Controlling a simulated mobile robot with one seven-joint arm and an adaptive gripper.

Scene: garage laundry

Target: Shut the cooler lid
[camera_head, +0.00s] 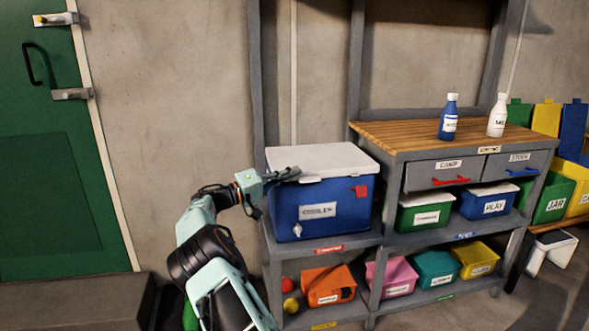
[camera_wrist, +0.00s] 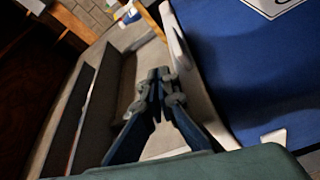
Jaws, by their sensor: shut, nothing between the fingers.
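The cooler (camera_head: 345,205) has a blue body and a white lid (camera_head: 325,158), and stands on the left part of the grey shelf unit. The lid lies about level over the body; I cannot tell whether a thin gap is left. My gripper (camera_head: 290,174) is shut and empty at the lid's front left edge, and the head view does not settle whether it touches. In the wrist view, the shut fingers of my gripper (camera_wrist: 158,85) are beside the lid's pale rim (camera_wrist: 185,60), with the blue body (camera_wrist: 250,75) at the right.
A wooden worktop (camera_head: 400,133) at the right holds a blue bottle (camera_head: 449,118) and a white bottle (camera_head: 497,116). Several labelled bins, such as the orange one (camera_head: 328,286), fill the lower shelves. A green door (camera_head: 60,170) is at the left, with bare wall between.

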